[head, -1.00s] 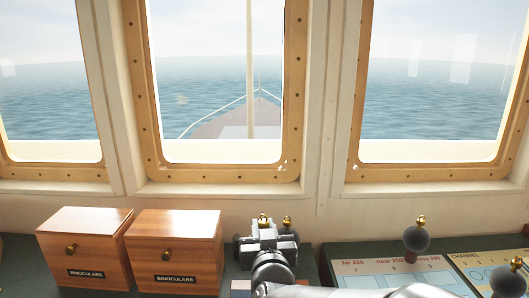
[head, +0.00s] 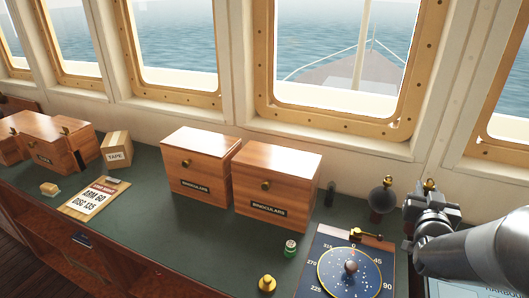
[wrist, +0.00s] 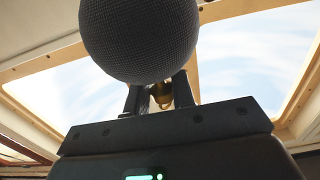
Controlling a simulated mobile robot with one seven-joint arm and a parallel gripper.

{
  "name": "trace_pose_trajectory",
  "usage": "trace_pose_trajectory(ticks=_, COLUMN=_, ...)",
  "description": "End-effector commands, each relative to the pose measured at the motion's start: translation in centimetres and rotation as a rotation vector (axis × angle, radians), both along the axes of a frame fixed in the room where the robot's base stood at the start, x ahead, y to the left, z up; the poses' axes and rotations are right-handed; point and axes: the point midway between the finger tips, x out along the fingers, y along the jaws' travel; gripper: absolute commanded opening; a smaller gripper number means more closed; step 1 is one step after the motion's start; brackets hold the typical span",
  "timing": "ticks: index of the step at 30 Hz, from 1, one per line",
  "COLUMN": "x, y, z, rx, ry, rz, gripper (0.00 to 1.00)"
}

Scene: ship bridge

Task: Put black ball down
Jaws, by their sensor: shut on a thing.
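The black ball (wrist: 139,35), dark grey with a fine mesh texture, fills the top of the wrist view, cut off by its edge. A brass knob (wrist: 162,95) shows just below it, between the fingers. My gripper (wrist: 158,88) is shut and holds the ball. In the head view my gripper (head: 428,212) is at the right, by the counter's window side. The held ball is mostly hidden behind it there, and I cannot tell its height above the counter. A brass tip shows at the gripper's top.
A similar dark ball with a brass knob (head: 381,199) stands left of my gripper. A blue star dial (head: 322,275), a green jar (head: 290,247), a brass piece (head: 267,285) and two binocular boxes (head: 272,187) are nearby. The green counter (head: 135,215) has bare room further left.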

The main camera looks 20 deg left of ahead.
Motion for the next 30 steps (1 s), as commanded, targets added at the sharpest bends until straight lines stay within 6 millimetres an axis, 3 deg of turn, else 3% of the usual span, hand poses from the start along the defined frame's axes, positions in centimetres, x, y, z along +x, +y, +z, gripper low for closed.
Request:
trace_pose_trajectory(ticks=9, x=-0.1, y=-0.1, z=9.4, rx=0.001, ry=-0.010, rz=-0.002, gripper=0.00)
trace_pose_trajectory(ticks=18, x=0.0, y=0.0, z=15.6, rx=0.000, ry=-0.007, rz=0.000, gripper=0.00)
trace_pose_trajectory(ticks=25, x=2.3, y=4.3, z=16.1, rx=0.000, ry=-0.001, rz=0.076, gripper=0.00)
trace_pose_trajectory(ticks=30, x=4.4, y=9.3, z=16.7, rx=-0.001, ry=0.000, rz=0.161, gripper=0.00)
